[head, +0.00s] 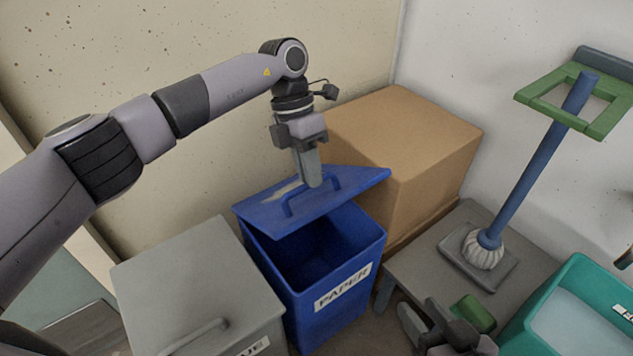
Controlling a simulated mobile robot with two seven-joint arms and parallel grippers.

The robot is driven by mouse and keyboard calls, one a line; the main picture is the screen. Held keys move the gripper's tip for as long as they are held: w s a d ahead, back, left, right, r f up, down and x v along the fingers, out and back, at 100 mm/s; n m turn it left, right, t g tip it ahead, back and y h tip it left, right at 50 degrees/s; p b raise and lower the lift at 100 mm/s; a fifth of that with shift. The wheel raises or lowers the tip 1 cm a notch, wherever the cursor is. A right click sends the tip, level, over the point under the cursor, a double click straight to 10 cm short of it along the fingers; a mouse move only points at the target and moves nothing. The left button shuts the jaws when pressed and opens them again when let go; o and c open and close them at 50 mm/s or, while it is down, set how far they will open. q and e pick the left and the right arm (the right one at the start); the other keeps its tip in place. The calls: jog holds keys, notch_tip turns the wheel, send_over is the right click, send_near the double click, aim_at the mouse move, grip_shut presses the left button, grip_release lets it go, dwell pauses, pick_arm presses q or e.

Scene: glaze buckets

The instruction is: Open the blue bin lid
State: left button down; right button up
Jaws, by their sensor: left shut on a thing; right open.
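The blue bin (342,280) stands in the middle with a white label reading "PAPER" on its front. Its blue lid (355,182) is tilted up at the back, with the front part of the bin's dark inside showing below it. My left gripper (313,180) points down at the lid and is shut on the blue lid handle (328,187). The fingers hide part of the handle. My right gripper (440,325) is at the bottom right, open and away from the bin.
A grey lidded bin (195,285) stands left of the blue bin. A cardboard box (410,150) is behind it on the right. A grey table (420,262) holds a blue-handled mop-like tool (530,165) on a stand. A teal tub (530,310) is at lower right.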

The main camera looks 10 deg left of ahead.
pick_arm(q)
jog(key=shift+w+a+f, duration=0.2)
jog(key=shift+w+a, duration=0.35)
jog(key=shift+a, duration=0.25)
jog(key=c, duration=1.5)
grip_release()
jog(key=shift+f, duration=0.1)
jog(key=o, duration=0.4)
jog(key=shift+w+f, duration=0.1)
jog(key=shift+f, duration=0.05)
pick_arm(e)
jog(key=shift+f, duration=0.1)
pick_arm(q)
jog(key=v, duration=0.2)
jog(key=p+v, duration=0.1)
jog(key=v, duration=0.4)
jog(key=shift+d+r+p, duration=0.3)
jog(key=shift+r+p, duration=0.05)
jog(key=shift+p, duration=0.05)
pick_arm(e)
jog(key=shift+s+d+h, duration=0.3)
jog(key=shift+d+h, duration=0.2)
jog(key=shift+d, duration=0.3)
